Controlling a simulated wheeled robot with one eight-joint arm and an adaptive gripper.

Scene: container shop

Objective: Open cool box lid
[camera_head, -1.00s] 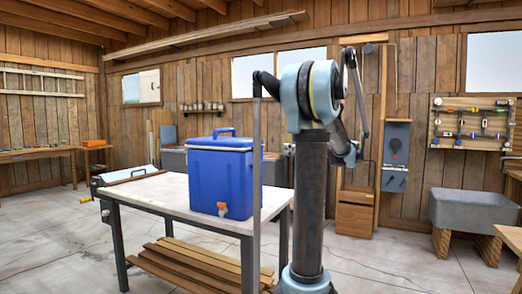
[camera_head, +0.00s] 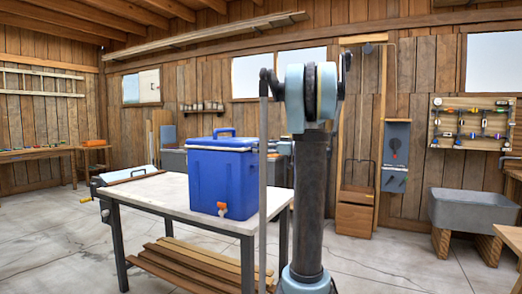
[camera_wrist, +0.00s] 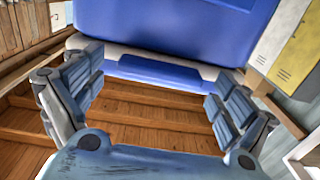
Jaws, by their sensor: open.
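The blue cool box (camera_head: 222,175) stands upright on the white-topped table (camera_head: 150,190). Its lid (camera_head: 224,143) looks shut, with a blue handle (camera_head: 224,131) on top and an orange tap (camera_head: 222,209) low on the front. In the wrist view, a blue and white part of the cool box (camera_wrist: 180,25) fills the upper middle. My gripper (camera_wrist: 155,88) is open and empty, its fingers spread wide either side of a blue panel (camera_wrist: 160,73) at the white edge. I cannot tell whether it touches. In the head view my gripper is not visible; my arm and column stand right of the box.
Wooden planks (camera_head: 190,262) lie on the table's lower shelf. A brown-handled item (camera_head: 135,177) is at the table's left end. A grey sink (camera_head: 472,212) stands at the right. Open floor (camera_head: 400,265) lies between table and sink.

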